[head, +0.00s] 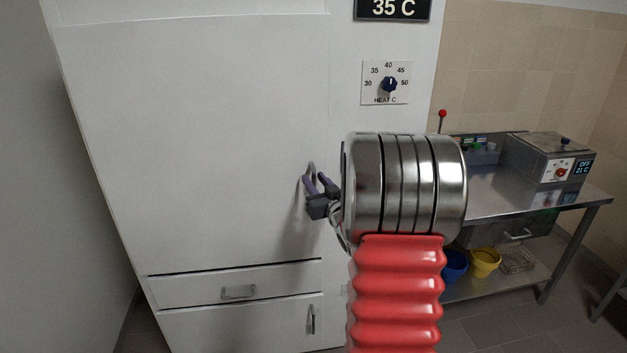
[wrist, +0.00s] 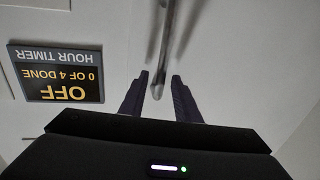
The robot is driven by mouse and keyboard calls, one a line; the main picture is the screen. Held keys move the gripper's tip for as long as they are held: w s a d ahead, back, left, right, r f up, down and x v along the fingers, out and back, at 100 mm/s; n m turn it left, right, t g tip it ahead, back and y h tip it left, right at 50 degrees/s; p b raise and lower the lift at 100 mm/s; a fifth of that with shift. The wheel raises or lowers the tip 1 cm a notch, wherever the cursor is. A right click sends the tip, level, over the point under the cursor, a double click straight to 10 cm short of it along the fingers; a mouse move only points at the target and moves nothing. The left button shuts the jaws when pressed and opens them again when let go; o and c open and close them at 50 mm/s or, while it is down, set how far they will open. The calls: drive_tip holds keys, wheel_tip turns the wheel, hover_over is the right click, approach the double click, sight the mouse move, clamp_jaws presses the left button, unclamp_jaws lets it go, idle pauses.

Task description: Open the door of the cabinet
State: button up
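The white cabinet's large door (head: 200,130) fills the left of the head view and looks closed, lying flush with the front. Its grey bar handle (head: 311,167) stands near the door's right edge, partly hidden by my gripper. My gripper (head: 318,182) is at the handle with its purple fingers apart. In the wrist view the handle (wrist: 164,45) comes down from the top, and its end lies between my fingertips (wrist: 160,77). A gap shows on both sides of the bar, so the fingers do not appear to press on it.
A heat dial (head: 389,84) and a 35 C display (head: 393,8) are on the panel right of the door. An upside-down hour timer display (wrist: 58,72) shows in the wrist view. A drawer (head: 200,286) lies below the door. A steel bench (head: 490,190) stands right.

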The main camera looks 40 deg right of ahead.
drive_tip(key=shift+w+d, duration=0.25)
drive_tip(key=shift+w, duration=0.45)
drive_tip(key=shift+c, duration=0.2)
clamp_jaws()
